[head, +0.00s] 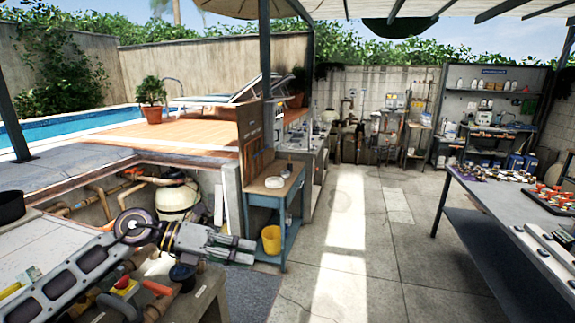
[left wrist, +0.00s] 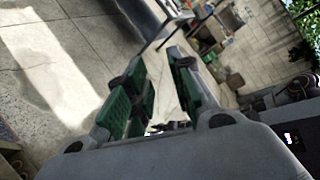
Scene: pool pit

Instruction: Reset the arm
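My left arm reaches in from the lower left in the head view. Its left gripper (head: 254,252) is stretched out to the right, above the near counter's right end and short of the blue cart. My right gripper is in neither view.
The near counter (head: 50,250) holds a red button (head: 121,282) and a dark round cap (head: 182,274) below my left arm. A blue cart (head: 273,205) with a yellow bucket (head: 271,240) stands beyond. The worktable (head: 490,205) stands at right. Open floor (head: 375,260) lies between.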

